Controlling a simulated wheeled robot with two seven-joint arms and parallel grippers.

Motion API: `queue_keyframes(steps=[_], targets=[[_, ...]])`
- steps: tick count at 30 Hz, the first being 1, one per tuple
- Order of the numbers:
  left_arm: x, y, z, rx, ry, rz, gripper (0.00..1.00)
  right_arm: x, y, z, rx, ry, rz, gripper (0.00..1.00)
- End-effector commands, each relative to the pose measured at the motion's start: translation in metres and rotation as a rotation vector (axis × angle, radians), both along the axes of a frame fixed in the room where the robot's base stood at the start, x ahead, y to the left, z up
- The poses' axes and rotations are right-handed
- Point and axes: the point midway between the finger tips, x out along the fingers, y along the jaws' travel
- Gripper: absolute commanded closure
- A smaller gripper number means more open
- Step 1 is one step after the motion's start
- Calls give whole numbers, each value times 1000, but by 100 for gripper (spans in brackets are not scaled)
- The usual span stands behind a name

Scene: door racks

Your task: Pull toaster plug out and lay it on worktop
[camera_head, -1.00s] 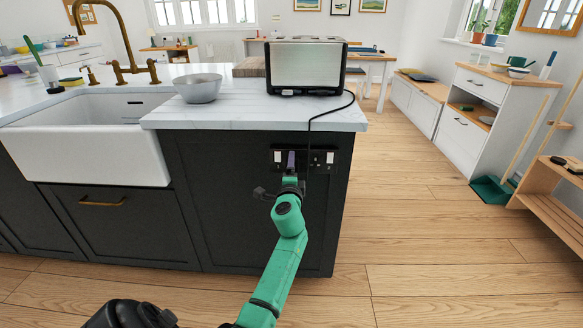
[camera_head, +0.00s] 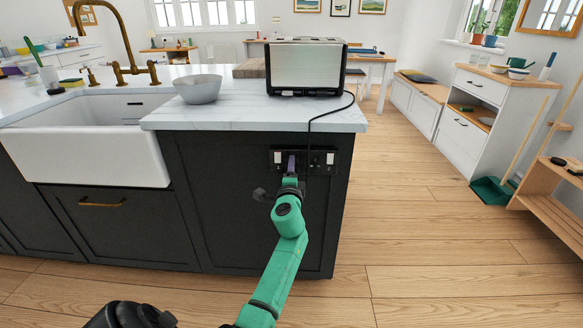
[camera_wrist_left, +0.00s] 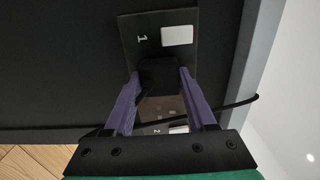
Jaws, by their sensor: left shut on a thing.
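The toaster (camera_head: 306,68) stands on the white worktop (camera_head: 240,113) near its right end. Its black cord (camera_head: 325,112) hangs over the edge toward the double socket (camera_head: 320,161) on the dark end panel. My left gripper (camera_head: 291,160) is at the left part of the socket. In the left wrist view, the purple fingers of my left gripper (camera_wrist_left: 159,74) are shut on the black plug (camera_wrist_left: 160,76) from both sides. The plug lies in front of the socket plate (camera_wrist_left: 150,35); whether its pins are still in cannot be seen. My right gripper is not in view.
A grey bowl (camera_head: 199,89) stands on the worktop left of the toaster, with a wooden board (camera_head: 250,67) behind. The white sink (camera_head: 85,145) is at the left. Bare marble lies in front of the bowl and toaster.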

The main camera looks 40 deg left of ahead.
Motion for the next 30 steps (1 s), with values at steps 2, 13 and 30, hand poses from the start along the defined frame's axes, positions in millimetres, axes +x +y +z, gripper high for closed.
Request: queue_keyframes(steps=[2, 13, 30], targets=[[0, 0, 1, 1, -1, 0, 100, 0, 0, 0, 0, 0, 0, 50], [-11, -8, 0, -1, 1, 0, 100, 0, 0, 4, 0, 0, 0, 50], [-29, -22, 1, 1, -1, -1, 100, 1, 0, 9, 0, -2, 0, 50]])
